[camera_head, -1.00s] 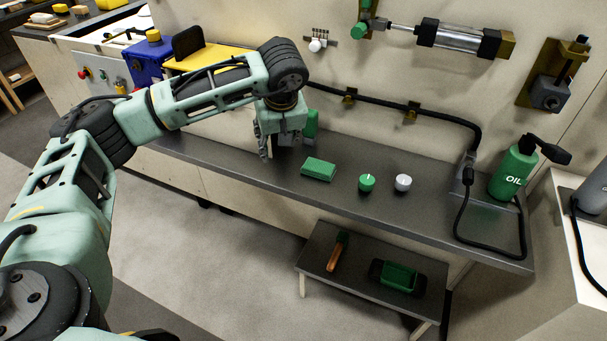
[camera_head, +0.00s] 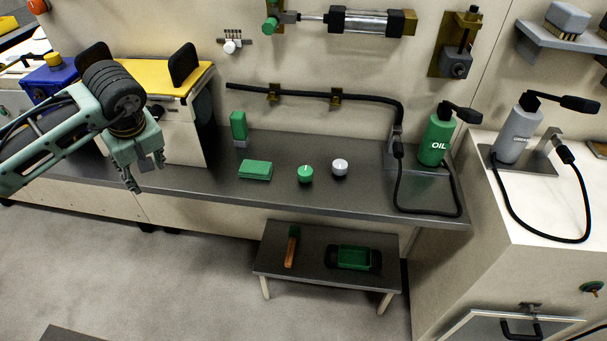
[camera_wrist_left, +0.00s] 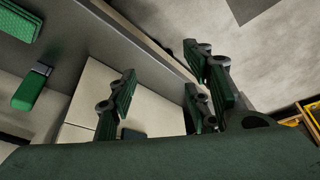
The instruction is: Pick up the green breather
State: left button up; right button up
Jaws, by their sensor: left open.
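Several green things are here, and I cannot tell for sure which is the breather. An upright green block with a grey foot (camera_head: 239,126) stands at the back of the dark bench; it also shows at the left of the left wrist view (camera_wrist_left: 30,90). In front of it lies a flat green block (camera_head: 255,170). A small round green piece with a white mark (camera_head: 305,174) sits to the right, beside a similar white one (camera_head: 340,167). My left gripper (camera_head: 133,186) is open and empty, left of these and apart from them. My right gripper is out of view.
A green oil bottle (camera_head: 437,138) with a black hose stands at the bench's right end. A low table (camera_head: 322,280) in front holds a green tray (camera_head: 355,257) and an orange-handled tool (camera_head: 291,250). A yellow-topped unit (camera_head: 150,80) stands behind my left arm.

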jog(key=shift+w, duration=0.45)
